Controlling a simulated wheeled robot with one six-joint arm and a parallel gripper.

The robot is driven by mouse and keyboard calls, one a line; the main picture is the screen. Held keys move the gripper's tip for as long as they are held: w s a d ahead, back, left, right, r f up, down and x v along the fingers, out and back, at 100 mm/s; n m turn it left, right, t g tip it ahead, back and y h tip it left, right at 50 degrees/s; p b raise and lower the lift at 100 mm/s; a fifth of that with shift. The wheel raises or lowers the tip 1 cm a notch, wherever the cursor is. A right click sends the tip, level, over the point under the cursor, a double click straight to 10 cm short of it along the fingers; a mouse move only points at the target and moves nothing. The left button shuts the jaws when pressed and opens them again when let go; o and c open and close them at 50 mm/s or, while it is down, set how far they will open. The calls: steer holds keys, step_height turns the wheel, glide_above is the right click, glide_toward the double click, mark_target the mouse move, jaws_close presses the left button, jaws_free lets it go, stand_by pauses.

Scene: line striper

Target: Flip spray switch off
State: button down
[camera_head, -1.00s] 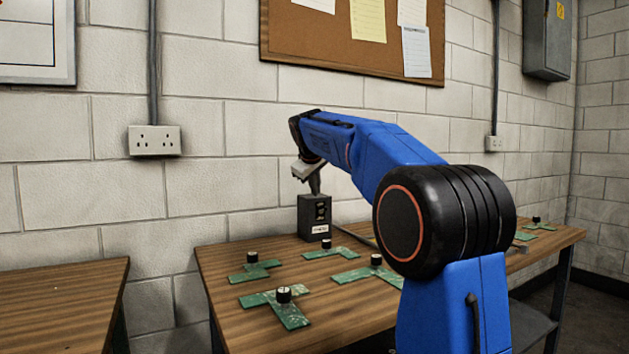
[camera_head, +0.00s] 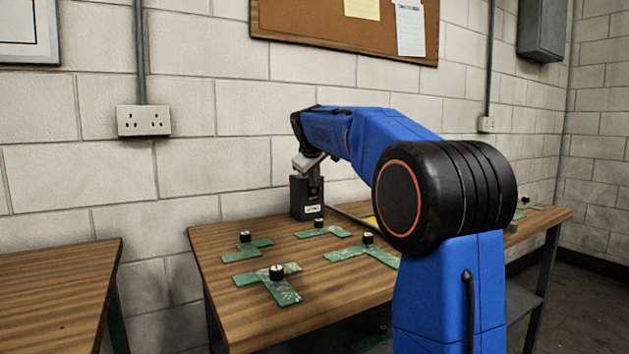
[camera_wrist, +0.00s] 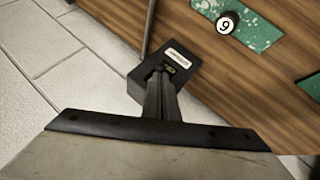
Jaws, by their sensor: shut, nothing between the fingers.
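A dark switch box (camera_head: 307,199) with a white label stands upright on the wooden table near the wall. It also shows in the wrist view (camera_wrist: 182,62), where its label is visible and a small switch lies right at my fingertips. My gripper (camera_head: 315,172) is shut and empty, pointing down at the front of the box. In the wrist view my gripper (camera_wrist: 160,75) overlaps the switch area, so the fingertips seem to touch or nearly touch it. The fingers hide part of the switch, and I cannot tell its position.
The table (camera_head: 330,285) holds several green stencil-like plates with black knobs, such as one numbered plate (camera_wrist: 255,30) close to the box. A grey conduit runs from the box. A wall socket (camera_head: 144,120) and a second table (camera_head: 55,290) are at left.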

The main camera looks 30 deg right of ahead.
mark_target(318, 189)
steer(key=shift+s+f+t, duration=0.3)
steer(key=shift+s+t, duration=0.05)
steer(key=shift+t, duration=0.35)
steer(key=shift+m+t, duration=0.4)
steer(key=shift+t, duration=0.3)
steer(key=f, duration=0.1)
steer(key=s+f, duration=0.1)
steer(key=f, duration=0.2)
steer(key=shift+s, duration=0.35)
steer(key=shift+r, duration=0.1)
steer(key=shift+r, duration=0.7)
